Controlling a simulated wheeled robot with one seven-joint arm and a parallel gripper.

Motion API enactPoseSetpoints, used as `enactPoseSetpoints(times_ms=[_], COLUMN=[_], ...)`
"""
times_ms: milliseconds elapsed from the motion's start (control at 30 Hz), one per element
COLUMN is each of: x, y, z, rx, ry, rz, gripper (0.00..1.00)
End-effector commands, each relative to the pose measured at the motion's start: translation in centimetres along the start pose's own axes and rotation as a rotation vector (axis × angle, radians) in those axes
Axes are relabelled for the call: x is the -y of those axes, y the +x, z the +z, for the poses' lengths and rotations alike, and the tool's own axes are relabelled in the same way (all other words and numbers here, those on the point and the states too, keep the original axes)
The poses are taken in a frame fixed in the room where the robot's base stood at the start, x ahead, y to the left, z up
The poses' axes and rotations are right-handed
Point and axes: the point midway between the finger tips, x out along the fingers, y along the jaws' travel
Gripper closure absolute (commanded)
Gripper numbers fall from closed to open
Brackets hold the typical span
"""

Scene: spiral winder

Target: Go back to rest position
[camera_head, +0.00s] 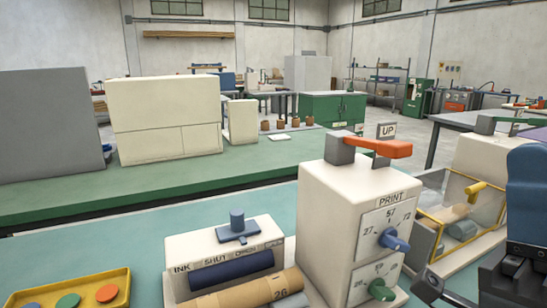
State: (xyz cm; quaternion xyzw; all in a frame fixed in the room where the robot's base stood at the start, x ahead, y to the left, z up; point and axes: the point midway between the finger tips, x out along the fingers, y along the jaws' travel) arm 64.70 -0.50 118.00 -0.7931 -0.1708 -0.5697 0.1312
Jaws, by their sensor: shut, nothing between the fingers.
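My gripper (428,283) shows in part at the lower right of the head view, as dark parts low beside the cream print machine (325,215). It is shut with nothing held. The blue and black parts of my arm run along the right edge, and the rest of the arm is cut off by the frame. The gripper's tips appear close to the right side of the print machine; I cannot tell the exact gap.
The print machine has an orange lever (385,147), a blue knob (393,240) and a green knob (381,290). An ink unit (225,250) with a brown roll stands left of it, a yellow tray (75,290) farther left. A yellow-framed guard (470,205) stands behind my gripper.

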Motion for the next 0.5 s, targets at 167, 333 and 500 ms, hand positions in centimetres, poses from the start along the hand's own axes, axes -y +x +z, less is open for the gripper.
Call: enactPoseSetpoints(times_ms=[167,333,500], x=[0.5,1.6,3.2], y=[-5.2,-10.6,-16.3], z=[0.9,1.2,0.6], rx=[0.167,0.362,0.591], ry=[-0.023,-0.057,-0.096], rz=[0.198,0.342,0.443], gripper=[1.0,1.0,1.0])
